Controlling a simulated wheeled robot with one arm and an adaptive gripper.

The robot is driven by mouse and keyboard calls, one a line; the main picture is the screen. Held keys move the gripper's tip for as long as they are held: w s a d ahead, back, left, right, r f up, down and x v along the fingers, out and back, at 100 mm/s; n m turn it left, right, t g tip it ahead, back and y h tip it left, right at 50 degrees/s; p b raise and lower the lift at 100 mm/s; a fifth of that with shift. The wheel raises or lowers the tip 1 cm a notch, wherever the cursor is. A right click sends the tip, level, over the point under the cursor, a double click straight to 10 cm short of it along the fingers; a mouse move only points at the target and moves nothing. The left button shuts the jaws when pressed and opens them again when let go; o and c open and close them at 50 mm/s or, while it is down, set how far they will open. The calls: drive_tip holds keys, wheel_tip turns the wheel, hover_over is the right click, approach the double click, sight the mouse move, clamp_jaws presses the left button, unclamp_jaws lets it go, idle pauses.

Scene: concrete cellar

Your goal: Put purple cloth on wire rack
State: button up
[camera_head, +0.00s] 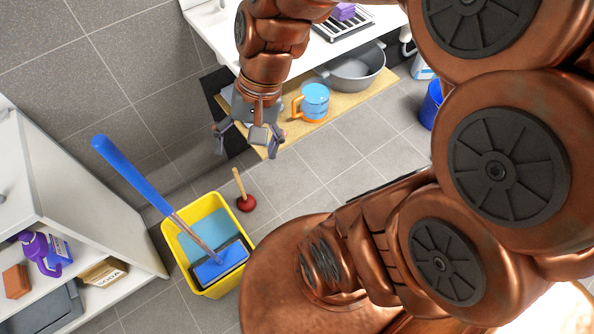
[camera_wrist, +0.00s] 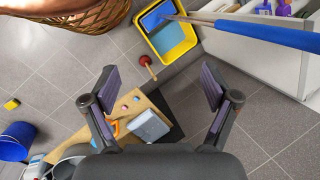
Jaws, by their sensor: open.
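The purple cloth (camera_head: 344,11) lies folded on the wire rack (camera_head: 343,24), on the white counter at the top of the head view. The rack's dark bars show in front of the cloth, and the cloth's top is near the frame edge. My gripper (camera_head: 246,147) hangs in front of the counter, below and to the left of the rack, with its fingers spread and nothing between them. In the wrist view my gripper (camera_wrist: 160,92) is open and empty above the floor. The cloth and the rack do not show in the wrist view.
A yellow bucket (camera_head: 169,238) with a blue-handled mop and a plunger (camera_head: 246,203) stand on the floor. A low wooden shelf (camera_head: 338,110) under the white counter (camera_head: 215,35) holds a blue mug and a grey pot. White shelving (camera_head: 110,225) stands left.

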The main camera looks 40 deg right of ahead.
drive_tip(key=s+d+n+h, duration=0.2)
drive_tip(key=s+n, duration=0.1)
drive_tip(key=s, duration=0.2)
drive_tip(key=s+d+n+g+h, duration=0.1)
drive_tip(key=s+n+h, duration=0.1)
drive_tip(key=s, duration=0.3)
drive_tip(key=shift+d+f+n+g+p, duration=0.25)
drive_tip(key=shift+d+n+g+p, duration=0.1)
drive_tip(key=shift+n, duration=0.15)
